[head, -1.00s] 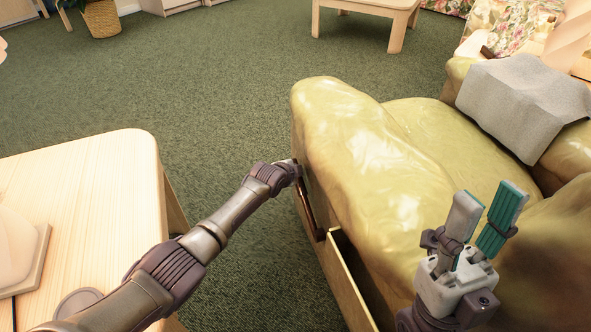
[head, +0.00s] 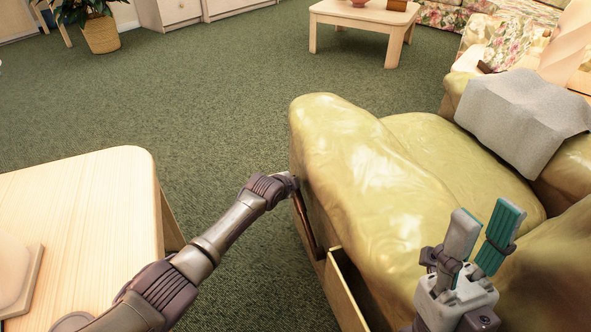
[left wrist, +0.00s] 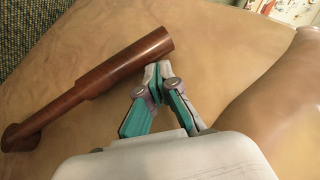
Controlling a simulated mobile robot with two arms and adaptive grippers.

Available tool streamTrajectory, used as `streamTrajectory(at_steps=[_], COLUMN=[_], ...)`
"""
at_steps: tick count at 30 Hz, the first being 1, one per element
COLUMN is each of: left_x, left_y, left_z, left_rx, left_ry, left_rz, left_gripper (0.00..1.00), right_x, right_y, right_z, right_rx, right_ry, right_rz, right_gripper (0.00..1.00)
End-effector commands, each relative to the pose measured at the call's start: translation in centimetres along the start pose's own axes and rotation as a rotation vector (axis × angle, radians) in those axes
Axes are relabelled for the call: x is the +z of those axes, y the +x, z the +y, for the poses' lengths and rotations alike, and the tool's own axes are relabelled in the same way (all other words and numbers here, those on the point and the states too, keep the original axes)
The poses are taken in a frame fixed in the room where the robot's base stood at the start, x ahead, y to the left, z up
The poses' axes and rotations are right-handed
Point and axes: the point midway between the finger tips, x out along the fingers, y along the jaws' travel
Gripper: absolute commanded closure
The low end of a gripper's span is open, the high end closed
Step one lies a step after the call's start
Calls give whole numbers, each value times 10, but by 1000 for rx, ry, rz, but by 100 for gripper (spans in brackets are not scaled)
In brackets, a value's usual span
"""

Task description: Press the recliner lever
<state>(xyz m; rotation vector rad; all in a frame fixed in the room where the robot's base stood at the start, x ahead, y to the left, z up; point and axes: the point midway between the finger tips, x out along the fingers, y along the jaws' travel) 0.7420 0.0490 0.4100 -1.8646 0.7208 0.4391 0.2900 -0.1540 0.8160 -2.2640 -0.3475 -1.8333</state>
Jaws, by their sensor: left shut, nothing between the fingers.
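The recliner lever (head: 307,226) is a dark reddish-brown rod on the side of the olive-yellow recliner (head: 340,150). In the left wrist view the lever (left wrist: 95,82) slants from a round pivot at lower left up to a thicker free end. My left gripper (left wrist: 157,70) is shut and empty, its tips right beside that free end; whether they touch it I cannot tell. In the head view my left gripper (head: 293,181) is mostly hidden behind its own wrist at the lever's upper end. My right gripper (head: 483,229) is open and empty in front of the recliner seat.
A pale wooden table (head: 90,200) stands at the left, under my left arm. A grey cloth (head: 525,110) lies on the recliner. A low wooden table (head: 362,22) and a potted plant (head: 102,32) stand farther back. Green carpet between them is clear.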

Motion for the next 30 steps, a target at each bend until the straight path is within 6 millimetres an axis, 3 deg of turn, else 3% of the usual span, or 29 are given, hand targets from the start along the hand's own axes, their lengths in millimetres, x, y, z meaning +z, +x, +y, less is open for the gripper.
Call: streamTrajectory(at_steps=[6,12,30], left_x=[-23,-35,-39], left_y=[-29,-46,-51], left_z=[-34,-52,-56], left_rx=[-8,-8,-6], left_ry=[1,0,-1], left_rz=[10,12,13], left_gripper=[100,100,100], right_x=[0,0,0], right_y=[0,1,1], right_z=[0,0,0], right_rx=[0,0,0], right_ry=[0,0,0], right_rz=[0,0,-2], right_gripper=[60,60,60])
